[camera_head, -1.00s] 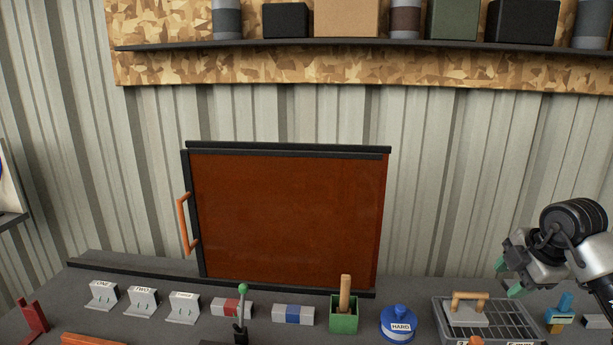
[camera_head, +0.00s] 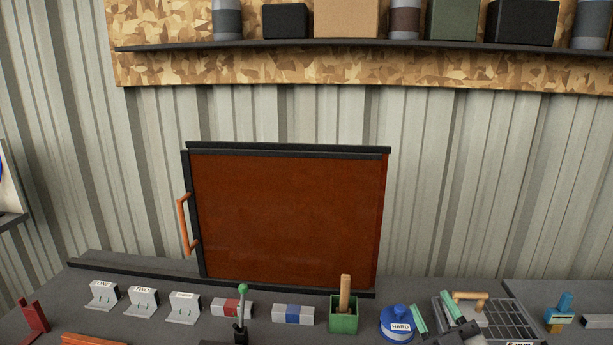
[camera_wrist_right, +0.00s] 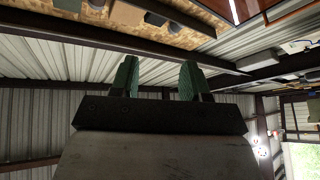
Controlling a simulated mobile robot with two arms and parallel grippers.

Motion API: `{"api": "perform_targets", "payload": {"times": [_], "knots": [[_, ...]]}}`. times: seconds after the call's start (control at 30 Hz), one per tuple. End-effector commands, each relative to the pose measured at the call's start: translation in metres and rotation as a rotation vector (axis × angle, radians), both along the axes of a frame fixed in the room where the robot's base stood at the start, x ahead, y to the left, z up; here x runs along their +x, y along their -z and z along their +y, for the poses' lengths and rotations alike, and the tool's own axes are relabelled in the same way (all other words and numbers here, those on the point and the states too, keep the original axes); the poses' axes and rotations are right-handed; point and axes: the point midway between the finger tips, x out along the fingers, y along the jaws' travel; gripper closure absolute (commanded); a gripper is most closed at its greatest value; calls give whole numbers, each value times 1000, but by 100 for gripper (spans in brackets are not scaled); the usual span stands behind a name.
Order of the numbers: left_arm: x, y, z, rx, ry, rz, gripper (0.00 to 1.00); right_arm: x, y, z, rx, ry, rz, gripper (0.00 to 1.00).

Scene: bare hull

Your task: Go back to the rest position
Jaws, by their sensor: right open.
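My right gripper (camera_head: 432,318) shows at the bottom right of the head view, in front of the grey wire tray (camera_head: 512,318). Its two green fingertips are apart with nothing between them. It hides the tray's left part. In the right wrist view the gripper (camera_wrist_right: 159,80) is also open and empty, with wall, shelf and roof beams behind it. My left gripper is not in view.
On the bench stand a brown-red panel (camera_head: 285,215) with an orange handle, a blue HARD container (camera_head: 397,328), a green box (camera_head: 344,318) and several labelled grey brackets (camera_head: 143,302). A shelf (camera_head: 400,46) hangs above; the wall between is clear.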

Motion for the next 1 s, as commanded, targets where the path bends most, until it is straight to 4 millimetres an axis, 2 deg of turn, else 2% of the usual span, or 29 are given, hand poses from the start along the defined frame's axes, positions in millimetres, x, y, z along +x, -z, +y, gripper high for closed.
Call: {"api": "perform_targets", "payload": {"times": [0.1,0.2,0.3,0.4,0.6,0.83,1.0], "knots": [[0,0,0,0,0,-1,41,-24,55,-27,164,224,268,54],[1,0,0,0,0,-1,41,-57,109,-40,239,368,554,54],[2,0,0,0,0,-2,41,-96,156,-41,263,444,836,54],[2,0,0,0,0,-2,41,-133,188,-34,259,464,1064,54],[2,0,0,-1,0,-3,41,-196,223,-17,224,432,1403,54],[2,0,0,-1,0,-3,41,-262,238,5,166,331,1711,54],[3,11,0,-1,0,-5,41,-247,295,5,160,339,1718,54]]}}
